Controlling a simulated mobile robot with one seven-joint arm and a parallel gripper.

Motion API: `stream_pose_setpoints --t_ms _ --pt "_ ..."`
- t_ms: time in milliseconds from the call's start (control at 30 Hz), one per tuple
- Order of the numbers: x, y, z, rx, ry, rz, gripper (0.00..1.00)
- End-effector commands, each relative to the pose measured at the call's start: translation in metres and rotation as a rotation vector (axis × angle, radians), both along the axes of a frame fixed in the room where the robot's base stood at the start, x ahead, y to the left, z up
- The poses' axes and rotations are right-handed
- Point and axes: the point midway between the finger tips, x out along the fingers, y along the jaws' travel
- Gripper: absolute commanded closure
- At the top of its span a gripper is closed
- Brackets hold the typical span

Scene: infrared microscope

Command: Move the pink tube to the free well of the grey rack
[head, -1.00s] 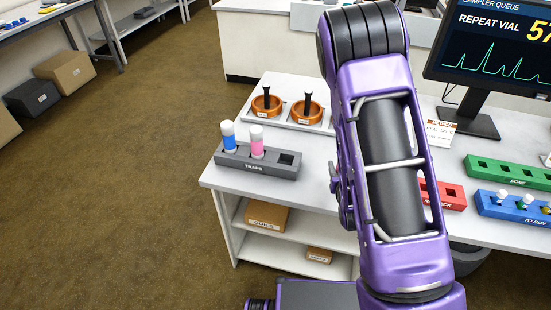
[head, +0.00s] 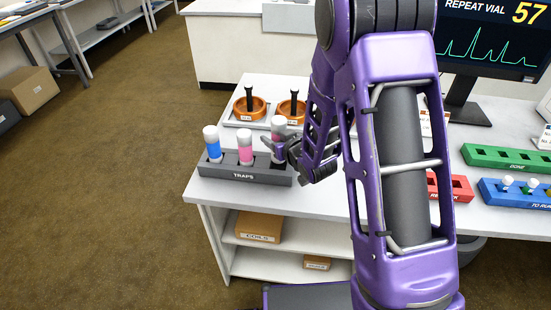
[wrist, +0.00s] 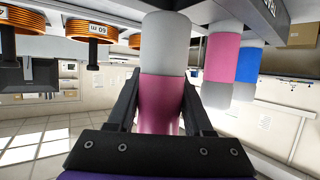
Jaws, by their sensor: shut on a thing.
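My gripper (head: 279,148) is shut on a pink tube (head: 279,124) with a white cap and holds it upright at the right end of the grey rack (head: 215,171). In the wrist view the fingers (wrist: 160,80) close around the tube's pink band (wrist: 160,101). The held tube stands a little higher than the other tubes. The right well is hidden by my gripper, so I cannot tell whether the tube's lower end is inside it. A second pink tube (head: 245,148) stands in the middle well, and a blue tube (head: 213,145) in the left well.
Two orange coils (head: 249,107) with black posts (head: 293,102) sit on a white tray behind the rack. A red rack (head: 461,187), a green rack (head: 510,158) and a blue rack (head: 512,195) stand right of my arm. The table's front edge is close to the grey rack.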

Motion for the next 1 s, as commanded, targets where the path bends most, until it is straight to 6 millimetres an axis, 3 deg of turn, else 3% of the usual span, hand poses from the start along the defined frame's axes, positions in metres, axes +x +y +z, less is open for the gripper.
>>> stream_pose_setpoints --t_ms 433,833,867,1000 --pt "0.0 0.0 -0.05 0.0 0.0 -0.001 1.0" --pt "0.0 0.0 -0.055 0.002 -0.004 -0.002 1.0" --pt "0.0 -0.001 -0.055 0.001 -0.003 -0.002 0.47" --pt "0.0 0.0 -0.053 0.001 -0.002 -0.002 0.22"
